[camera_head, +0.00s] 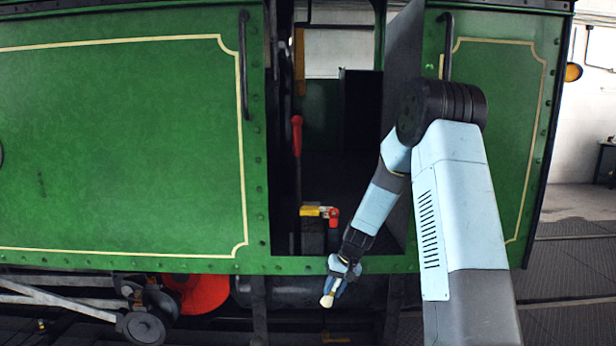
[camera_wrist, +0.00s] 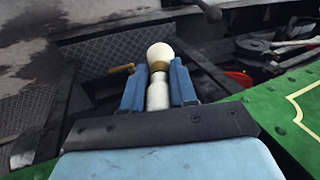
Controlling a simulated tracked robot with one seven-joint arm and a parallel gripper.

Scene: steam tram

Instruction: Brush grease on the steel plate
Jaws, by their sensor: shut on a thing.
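My gripper (camera_head: 338,286) hangs low in front of the green tram's lower edge, pointing down. In the wrist view its two blue fingers (camera_wrist: 160,82) are shut on a pale brush (camera_wrist: 159,52) with a rounded cream end and a brass-coloured band. The brush's pale end (camera_head: 327,300) also shows below the fingers in the head view. A dark grey metal plate with a raised pattern (camera_wrist: 100,42) lies beyond the fingers in the wrist view. I cannot tell whether it is the steel plate of the task. No grease can be made out.
The green tram side (camera_head: 120,130) has an open doorway in the middle. Patterned floor (camera_head: 570,265) is clear at right.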

